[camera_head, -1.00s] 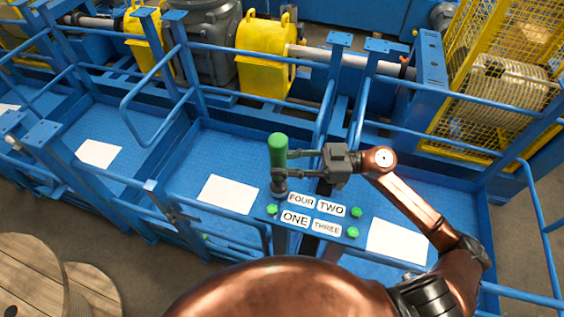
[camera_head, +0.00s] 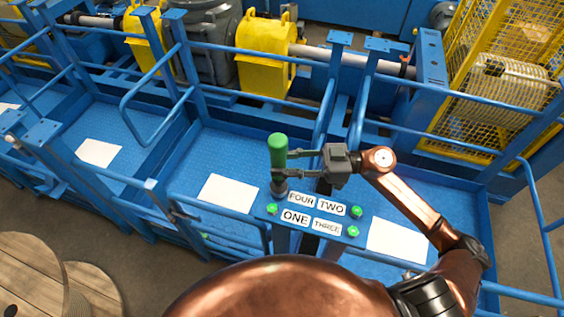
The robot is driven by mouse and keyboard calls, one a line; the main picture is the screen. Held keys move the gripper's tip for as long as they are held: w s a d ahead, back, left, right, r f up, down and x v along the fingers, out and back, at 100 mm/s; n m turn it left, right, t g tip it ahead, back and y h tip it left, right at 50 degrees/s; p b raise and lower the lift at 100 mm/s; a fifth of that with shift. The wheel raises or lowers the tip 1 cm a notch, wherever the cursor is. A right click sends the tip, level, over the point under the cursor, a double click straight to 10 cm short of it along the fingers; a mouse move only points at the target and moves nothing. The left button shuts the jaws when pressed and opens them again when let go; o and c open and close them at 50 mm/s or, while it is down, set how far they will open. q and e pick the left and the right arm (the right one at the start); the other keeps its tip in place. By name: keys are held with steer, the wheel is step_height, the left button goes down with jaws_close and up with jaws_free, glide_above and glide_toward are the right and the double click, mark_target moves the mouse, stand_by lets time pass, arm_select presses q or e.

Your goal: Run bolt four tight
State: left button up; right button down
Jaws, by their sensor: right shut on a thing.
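A green-handled driver (camera_head: 278,150) stands upright at the upper left corner of the blue bolt plate (camera_head: 311,214). My right gripper (camera_head: 282,165) is shut on the driver below its green grip, reaching in from the right. The driver's dark lower end sits over the spot beside the FOUR label (camera_head: 301,200), and it hides bolt four. Other green bolts show by the TWO label (camera_head: 357,212), by the ONE label (camera_head: 272,209) and by the THREE label (camera_head: 353,231). My left gripper is out of view.
Blue railings (camera_head: 262,51) surround the blue platform, with yellow guards (camera_head: 265,60) and machinery behind. White sheets (camera_head: 228,194) lie on the platform floor on both sides of the plate. A wooden spool (camera_head: 30,265) stands at the lower left.

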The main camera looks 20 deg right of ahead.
mark_target(282, 150)
steer(key=shift+f, duration=1.05)
stand_by(4.0)
step_height(282, 150, up, 3)
steer(key=shift+w+f+p, duration=0.15)
steer(key=shift+p, duration=1)
step_height(282, 150, up, 5)
steer(key=p, duration=0.5)
